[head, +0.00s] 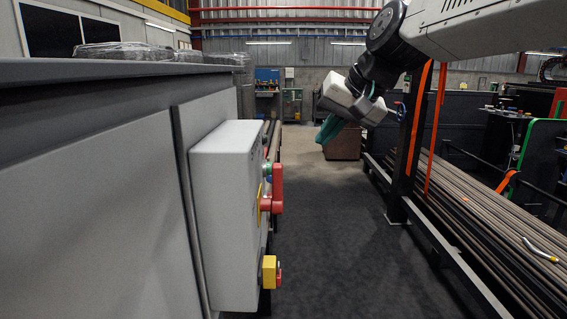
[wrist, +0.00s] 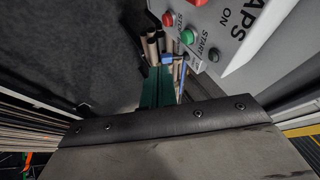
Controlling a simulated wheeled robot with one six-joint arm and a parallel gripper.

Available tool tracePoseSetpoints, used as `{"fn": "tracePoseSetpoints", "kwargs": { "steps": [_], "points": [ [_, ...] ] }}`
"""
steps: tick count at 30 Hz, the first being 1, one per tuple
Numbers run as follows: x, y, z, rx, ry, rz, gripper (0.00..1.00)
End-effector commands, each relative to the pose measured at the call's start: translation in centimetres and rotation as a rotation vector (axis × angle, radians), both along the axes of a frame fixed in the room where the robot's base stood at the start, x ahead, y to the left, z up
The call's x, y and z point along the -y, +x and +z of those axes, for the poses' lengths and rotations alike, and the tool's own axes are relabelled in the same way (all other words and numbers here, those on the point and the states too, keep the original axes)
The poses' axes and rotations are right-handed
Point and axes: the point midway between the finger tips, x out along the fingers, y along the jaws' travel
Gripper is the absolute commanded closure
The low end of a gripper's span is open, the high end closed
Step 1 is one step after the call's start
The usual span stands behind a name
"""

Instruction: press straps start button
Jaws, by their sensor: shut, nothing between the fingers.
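The grey control box (head: 224,215) stands at the left in the head view, seen nearly edge-on. In the wrist view its face shows at the top right, lettered "…APS ON", "STOP" and "START". The green start button (wrist: 187,37) sits by the START label, with the red stop button (wrist: 168,19) beside STOP. My gripper (head: 328,130) has teal fingers and hangs to the right of the box, over the aisle, apart from it. In the wrist view the teal fingers (wrist: 157,88) are shut and empty, below the green button in the picture.
A red handle (head: 276,188) and a yellow box (head: 269,272) with a red button project from the control box. A black post (head: 407,150) with orange straps and a rack of long pipes (head: 455,210) stand at the right. The dark floor between is clear.

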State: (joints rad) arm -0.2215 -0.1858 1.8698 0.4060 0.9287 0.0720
Motion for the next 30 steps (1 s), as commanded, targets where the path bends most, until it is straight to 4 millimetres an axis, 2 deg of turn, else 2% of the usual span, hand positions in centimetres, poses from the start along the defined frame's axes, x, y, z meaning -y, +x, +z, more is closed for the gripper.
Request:
{"fn": "tracePoseSetpoints", "kwargs": {
  "steps": [9, 14, 27, 30],
  "points": [
    [-0.2, 0.2, 0.1, 0.003, 0.004, 0.0, 1.0],
    [-0.6, 0.6, -0.7, 0.001, 0.003, 0.001, 1.0],
    [-4.3, 4.3, -7.7, -0.002, 0.002, 0.002, 1.0],
    [-5.8, 4.6, -7.9, 0.003, 0.003, 0.004, 1.0]
  ]
}}
